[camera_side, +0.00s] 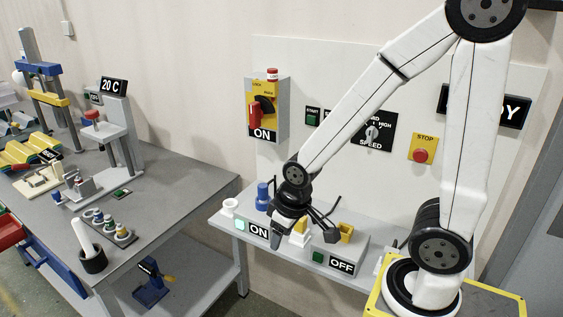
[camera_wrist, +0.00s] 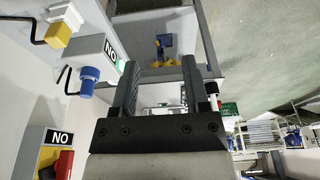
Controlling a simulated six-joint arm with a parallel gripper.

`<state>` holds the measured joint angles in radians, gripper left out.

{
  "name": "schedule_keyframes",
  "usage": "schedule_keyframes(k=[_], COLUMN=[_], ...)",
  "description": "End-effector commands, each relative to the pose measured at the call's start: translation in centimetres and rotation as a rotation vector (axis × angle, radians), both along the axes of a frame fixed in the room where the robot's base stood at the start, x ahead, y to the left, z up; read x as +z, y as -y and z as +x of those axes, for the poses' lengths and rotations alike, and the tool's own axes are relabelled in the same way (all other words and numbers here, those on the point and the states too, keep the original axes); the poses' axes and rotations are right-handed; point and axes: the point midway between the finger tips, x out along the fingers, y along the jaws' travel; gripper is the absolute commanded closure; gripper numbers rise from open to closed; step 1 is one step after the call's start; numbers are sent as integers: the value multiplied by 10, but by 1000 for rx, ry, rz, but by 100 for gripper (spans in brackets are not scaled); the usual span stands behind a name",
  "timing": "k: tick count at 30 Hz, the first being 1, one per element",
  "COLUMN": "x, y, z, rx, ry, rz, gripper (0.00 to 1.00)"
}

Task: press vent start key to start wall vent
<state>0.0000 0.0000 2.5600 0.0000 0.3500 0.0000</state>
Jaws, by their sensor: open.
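A small black plate marked START with a green key (camera_side: 313,117) is on the pale wall panel in the side view. It is right of the grey-and-yellow isolator box (camera_side: 266,107), whose red handle sits beside an ON sign. A second plate just right of the key is mostly hidden by my arm. My gripper (camera_side: 303,235) hangs low over the small shelf, well below the key and apart from it. In the wrist view my gripper (camera_wrist: 160,72) is open, with nothing between its fingers. The START key does not show there.
The shelf (camera_side: 225,222) holds ON and OFF boxes, a blue plug (camera_side: 263,195) and yellow blocks. The wall also carries a SPEED dial (camera_side: 372,133), a red STOP button (camera_side: 422,155) and a partly hidden sign ending in Y (camera_side: 513,112). A cluttered workbench (camera_side: 165,195) stands left.

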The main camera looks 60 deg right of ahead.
Motion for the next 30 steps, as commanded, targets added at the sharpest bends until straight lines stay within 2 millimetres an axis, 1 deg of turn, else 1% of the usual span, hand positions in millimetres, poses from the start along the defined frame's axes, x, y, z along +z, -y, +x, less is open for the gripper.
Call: schedule_keyframes(k=[3,5,6,8,9,30], x=[0,0,0,0,0,0], y=[0,0,0,0,0,0], z=[0,0,0,0,0,0], rx=[0,0,0,0,0,0], ry=[0,0,0,0,0,0], rz=[0,0,0,0,0,0], gripper=[41,60,73,92,100,100])
